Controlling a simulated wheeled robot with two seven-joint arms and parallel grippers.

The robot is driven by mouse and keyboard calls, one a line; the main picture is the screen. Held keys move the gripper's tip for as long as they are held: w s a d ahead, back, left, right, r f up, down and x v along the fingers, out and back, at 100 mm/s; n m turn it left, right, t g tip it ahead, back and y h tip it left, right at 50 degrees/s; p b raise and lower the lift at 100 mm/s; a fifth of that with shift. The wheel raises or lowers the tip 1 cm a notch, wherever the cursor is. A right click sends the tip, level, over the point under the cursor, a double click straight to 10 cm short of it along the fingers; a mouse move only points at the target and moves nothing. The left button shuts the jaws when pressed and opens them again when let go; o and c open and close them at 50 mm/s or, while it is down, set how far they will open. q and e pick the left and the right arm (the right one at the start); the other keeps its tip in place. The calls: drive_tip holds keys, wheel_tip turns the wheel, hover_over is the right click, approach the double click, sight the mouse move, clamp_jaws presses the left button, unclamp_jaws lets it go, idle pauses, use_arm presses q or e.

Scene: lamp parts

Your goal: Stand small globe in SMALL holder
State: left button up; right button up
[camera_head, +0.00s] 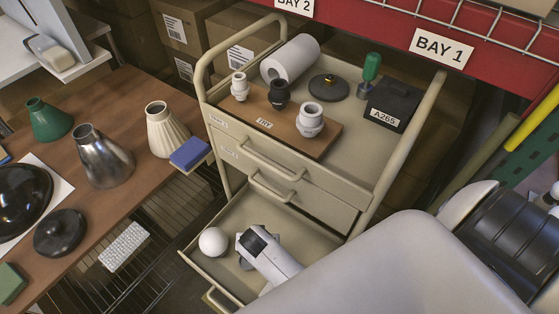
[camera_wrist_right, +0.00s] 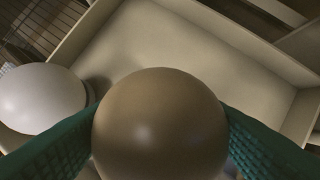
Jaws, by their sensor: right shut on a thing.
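My right gripper (camera_head: 246,256) reaches down into the open lower drawer (camera_head: 212,282) of the cart. In the right wrist view its green-padded fingers (camera_wrist_right: 160,122) are shut on a brownish, shaded globe (camera_wrist_right: 160,125). The gripper hides that globe in the head view. A second globe, white (camera_head: 213,241), lies left of the gripper in the drawer; it also shows in the wrist view (camera_wrist_right: 42,98). On a wooden board on the cart top stand a small white holder (camera_head: 239,86), a black holder (camera_head: 279,95) and a larger white holder (camera_head: 310,120). My left gripper is out of view.
The cart top also bears a white roll (camera_head: 290,60), a dark disc (camera_head: 328,87), a green-handled tool (camera_head: 371,68) and a black box (camera_head: 392,104). Raised cart rails (camera_head: 408,140) flank it. A brown table (camera_head: 105,215) with shades stands at left.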

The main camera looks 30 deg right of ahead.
use_arm(q)
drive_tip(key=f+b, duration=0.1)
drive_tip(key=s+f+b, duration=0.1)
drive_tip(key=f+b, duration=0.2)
drive_tip(key=b, duration=0.1)
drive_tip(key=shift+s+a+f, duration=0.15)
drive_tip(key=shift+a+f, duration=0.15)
use_arm(e)
drive_tip(key=a+f, duration=0.1)
drive_tip(key=a+f+n, duration=0.1)
drive_tip(key=a+f, duration=0.1)
drive_tip(key=a+f+n, duration=0.1)
drive_tip(key=f, duration=0.1)
drive_tip(key=shift+w+a+y, duration=0.3)
drive_tip(key=shift+w+a, duration=0.1)
use_arm(q)
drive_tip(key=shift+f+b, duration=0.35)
drive_tip(key=shift+b, duration=0.05)
use_arm(e)
drive_tip(key=shift+f, duration=0.7)
drive_tip(key=shift+f, duration=0.5)
idle(1.5)
drive_tip(key=o, duration=1)
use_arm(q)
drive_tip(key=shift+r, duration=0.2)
use_arm(e)
drive_tip(key=shift+r, duration=0.1)
